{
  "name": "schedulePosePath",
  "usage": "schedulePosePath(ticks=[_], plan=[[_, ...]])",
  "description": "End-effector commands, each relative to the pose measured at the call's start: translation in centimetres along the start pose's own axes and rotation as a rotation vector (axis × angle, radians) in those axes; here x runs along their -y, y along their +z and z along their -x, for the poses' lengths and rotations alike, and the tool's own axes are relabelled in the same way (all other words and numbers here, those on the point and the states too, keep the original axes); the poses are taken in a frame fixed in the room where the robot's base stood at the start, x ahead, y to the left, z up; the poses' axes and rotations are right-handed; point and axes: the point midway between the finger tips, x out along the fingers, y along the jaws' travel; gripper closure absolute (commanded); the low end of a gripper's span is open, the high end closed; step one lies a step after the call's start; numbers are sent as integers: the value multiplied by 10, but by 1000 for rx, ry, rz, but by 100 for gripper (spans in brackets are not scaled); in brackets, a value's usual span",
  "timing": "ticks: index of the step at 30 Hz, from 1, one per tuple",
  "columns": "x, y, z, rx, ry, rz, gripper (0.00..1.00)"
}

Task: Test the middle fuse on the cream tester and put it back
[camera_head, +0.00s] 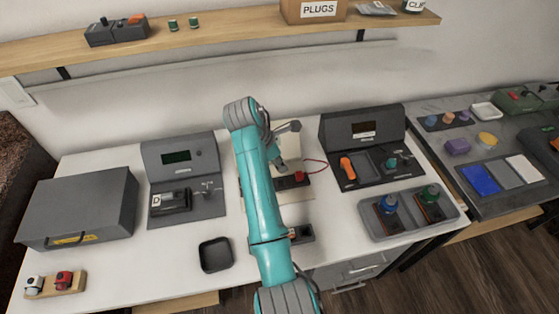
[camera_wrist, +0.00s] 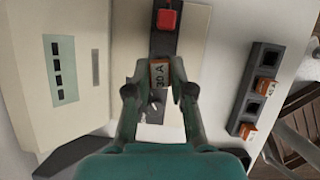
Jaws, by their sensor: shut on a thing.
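My gripper (camera_wrist: 159,90) is shut on an orange fuse marked 30 A (camera_wrist: 160,73). It holds the fuse over the dark strip of the cream tester, below the red button (camera_wrist: 168,19). I cannot tell whether the fuse is seated in the strip. The cream tester (camera_wrist: 75,28), with a small display panel, fills the left of the wrist view. The dark fuse holder (camera_wrist: 237,120) stands to the right with two orange fuses (camera_wrist: 266,87) in it and dark open slots. In the head view the tester (camera_head: 292,146) and fuse holder (camera_head: 306,234) are partly hidden by my arm.
A dark grey station (camera_head: 340,128) with an orange tool stands right of the tester, and another grey station (camera_head: 180,205) stands left. A black tray (camera_head: 215,254) lies near the front. A grey tray (camera_head: 376,233) holds two round-topped pieces.

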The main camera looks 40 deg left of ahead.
Motion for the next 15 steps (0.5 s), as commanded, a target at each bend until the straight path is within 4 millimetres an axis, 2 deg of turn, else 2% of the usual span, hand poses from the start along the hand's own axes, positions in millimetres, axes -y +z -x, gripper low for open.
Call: schedulePosePath(ticks=[15], plan=[[1,-15,-37,-1,-2,1,100]])
